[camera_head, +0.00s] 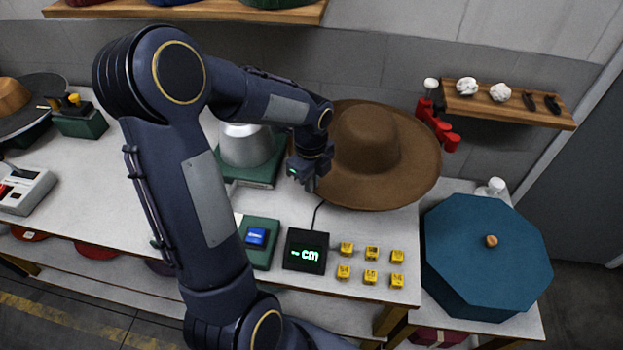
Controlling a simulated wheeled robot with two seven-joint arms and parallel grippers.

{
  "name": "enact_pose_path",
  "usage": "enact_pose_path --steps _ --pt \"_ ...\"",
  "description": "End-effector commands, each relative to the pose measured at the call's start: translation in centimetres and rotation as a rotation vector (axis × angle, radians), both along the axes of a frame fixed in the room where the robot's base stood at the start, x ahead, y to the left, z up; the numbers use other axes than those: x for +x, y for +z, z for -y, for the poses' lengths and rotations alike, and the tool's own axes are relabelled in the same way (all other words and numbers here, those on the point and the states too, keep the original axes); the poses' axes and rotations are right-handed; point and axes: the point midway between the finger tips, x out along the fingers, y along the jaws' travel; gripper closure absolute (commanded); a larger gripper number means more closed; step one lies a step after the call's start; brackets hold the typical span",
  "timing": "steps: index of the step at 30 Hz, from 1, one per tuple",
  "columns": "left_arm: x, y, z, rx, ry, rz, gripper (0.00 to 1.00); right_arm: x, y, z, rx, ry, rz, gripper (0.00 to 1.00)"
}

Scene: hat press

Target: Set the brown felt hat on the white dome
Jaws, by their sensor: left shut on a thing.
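The brown felt hat (362,137) has a wide brim and a rounded crown, and is crown up at the back right of the white table. My left gripper (308,181) is shut on the left side of its brim; the fingertips are small and partly hidden. I cannot tell whether the hat touches the table. A pale grey, silvery dome-like form (244,146) stands on a green base to the left of the hat. My left arm hides its upper part, so I cannot tell its full shape. My right gripper is not in view.
A display reading "cm" (305,251), a blue button on a green box (256,236) and several yellow blocks (371,254) lie along the front of the table (405,228). A blue octagonal box (485,250) stands at right. A wooden shelf (508,112) juts out behind.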

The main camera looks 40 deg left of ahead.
Motion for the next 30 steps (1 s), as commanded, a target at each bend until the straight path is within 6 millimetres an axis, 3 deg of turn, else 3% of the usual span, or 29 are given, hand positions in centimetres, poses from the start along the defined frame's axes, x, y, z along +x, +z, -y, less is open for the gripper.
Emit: enact_pose_path --steps 21,30 --pt "0.0 -6.1 0.0 0.000 0.000 0.001 1.00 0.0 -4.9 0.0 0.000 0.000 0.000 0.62" --pt "0.1 -7.6 0.0 0.001 0.001 0.002 1.00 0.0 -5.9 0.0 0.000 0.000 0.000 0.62"
